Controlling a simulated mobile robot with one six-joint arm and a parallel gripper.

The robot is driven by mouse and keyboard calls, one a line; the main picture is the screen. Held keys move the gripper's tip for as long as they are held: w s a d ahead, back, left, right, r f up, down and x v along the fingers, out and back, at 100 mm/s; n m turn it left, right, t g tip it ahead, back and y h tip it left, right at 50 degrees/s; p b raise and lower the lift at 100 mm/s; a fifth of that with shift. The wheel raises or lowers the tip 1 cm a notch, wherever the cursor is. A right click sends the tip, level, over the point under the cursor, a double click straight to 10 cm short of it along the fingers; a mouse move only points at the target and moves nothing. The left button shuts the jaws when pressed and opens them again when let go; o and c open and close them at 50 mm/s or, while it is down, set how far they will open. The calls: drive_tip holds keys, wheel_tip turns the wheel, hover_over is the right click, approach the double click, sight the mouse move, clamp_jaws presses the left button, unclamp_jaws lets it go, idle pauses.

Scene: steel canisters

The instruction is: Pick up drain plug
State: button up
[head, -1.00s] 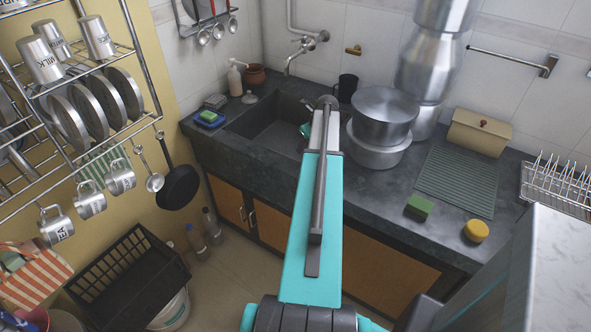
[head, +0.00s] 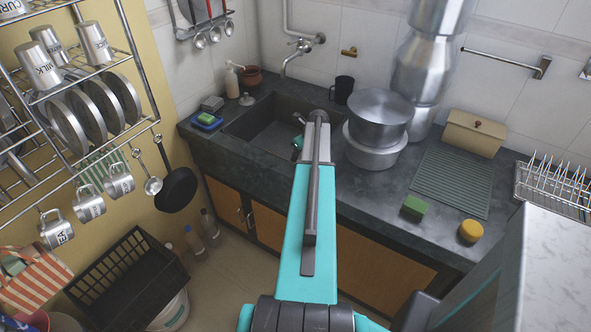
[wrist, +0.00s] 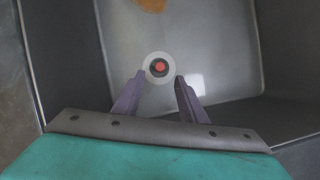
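The drain plug (wrist: 160,67), a pale round disc with a red and dark centre, shows in the wrist view against the grey sink floor. It lies just beyond and between the fingertips of my gripper (wrist: 160,79). The two dark fingers are spread apart with nothing between them. I cannot tell whether the fingertips touch the disc; it looks clear of them. In the head view my arm reaches over the dark sink (head: 262,130) and hides most of my gripper and part of the basin. I cannot make out the plug there.
Sink walls stand close on both sides. Large steel pots (head: 380,118) stand right of the sink, with a dark mug (head: 344,90) behind. A tap (head: 300,47) hangs above the basin. A sponge tray (head: 206,122) is left of it. A brownish-orange patch (wrist: 152,4) shows beyond the plug.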

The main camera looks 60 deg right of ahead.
drive_tip(key=shift+x, duration=0.9)
drive_tip(key=shift+w+f, duration=0.1)
drive_tip(key=shift+p+x, duration=0.8)
drive_tip(key=shift+x, duration=1.85)
drive_tip(key=shift+c, duration=0.4)
clamp_jaws()
